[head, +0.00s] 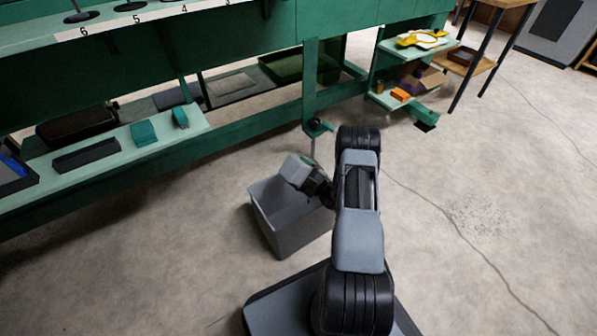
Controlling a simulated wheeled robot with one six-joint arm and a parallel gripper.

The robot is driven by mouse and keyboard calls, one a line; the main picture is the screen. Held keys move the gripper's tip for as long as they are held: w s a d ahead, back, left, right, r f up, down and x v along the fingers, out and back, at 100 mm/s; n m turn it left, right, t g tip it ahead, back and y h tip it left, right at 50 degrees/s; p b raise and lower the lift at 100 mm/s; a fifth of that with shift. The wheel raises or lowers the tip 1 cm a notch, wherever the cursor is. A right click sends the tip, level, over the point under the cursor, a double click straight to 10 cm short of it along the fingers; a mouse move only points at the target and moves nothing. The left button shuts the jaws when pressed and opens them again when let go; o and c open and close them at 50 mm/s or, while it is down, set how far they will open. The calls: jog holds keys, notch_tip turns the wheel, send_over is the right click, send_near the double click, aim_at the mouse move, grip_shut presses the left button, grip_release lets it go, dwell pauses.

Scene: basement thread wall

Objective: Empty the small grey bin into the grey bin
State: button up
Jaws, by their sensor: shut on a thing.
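The grey bin (290,233) is an open box standing on the concrete floor, left of my arm. The small grey bin (296,169) is a light grey box above the large bin's far side, and it looks tilted. My gripper (313,181) is shut on the small grey bin at its right side. My arm hides part of the grey bin's right side. The inside of the small bin does not show, so I cannot tell what is in it. The visible inside of the grey bin looks bare.
A green workbench (255,143) runs along the back, its lower shelf (100,155) holding dark and teal boxes. A green shelf unit (415,90) with a cardboard box and yellow item stands at back right. The floor (470,220) is clear at right.

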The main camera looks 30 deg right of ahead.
notch_tip(320, 180, up, 2)
jog(key=shift+r+p, duration=0.1)
jog(key=shift+p, duration=0.9)
notch_tip(320, 180, down, 2)
jog(key=shift+f+b, duration=0.25)
jog(key=shift+b, duration=0.7)
jog(key=shift+r, duration=0.15)
